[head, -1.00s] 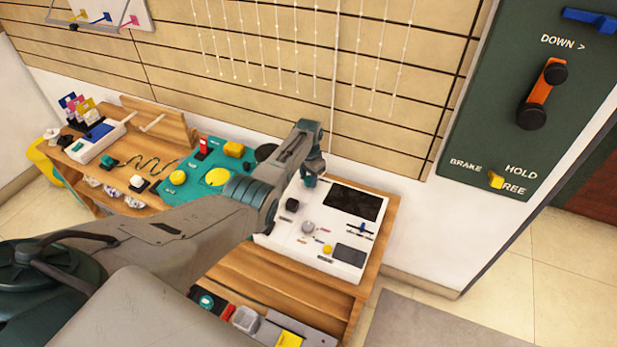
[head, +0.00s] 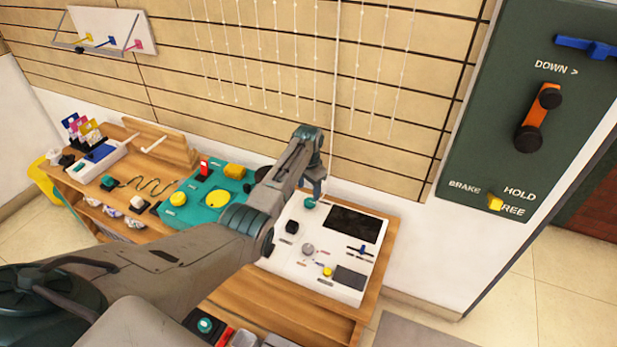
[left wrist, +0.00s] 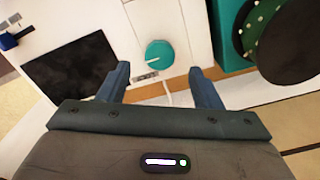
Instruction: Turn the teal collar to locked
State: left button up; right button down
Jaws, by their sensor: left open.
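The teal collar (head: 309,203) is a round knob near the back edge of a white panel. In the left wrist view the collar (left wrist: 158,52) has a white pointer line toward its lower left. My left gripper (head: 316,186) is above the panel, close to the collar. Its two fingers (left wrist: 157,77) are apart, with the collar beyond and between their tips. Nothing is between the fingers, and I cannot tell any contact. The lock markings are too small to read. My right gripper is not in view.
The white panel (head: 284,258) also carries a dark screen (head: 353,223), a black knob (head: 292,227), a grey knob (head: 308,249) and a yellow button (head: 327,271). A teal box (head: 182,213) stands left of it. Beaded strings (head: 294,75) hang behind, against the slatted wall.

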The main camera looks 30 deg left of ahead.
aim_at(308, 202)
pick_arm(q)
notch_tip(308, 202, up, 5)
jog(key=shift+f, duration=0.1)
dwell(0.7)
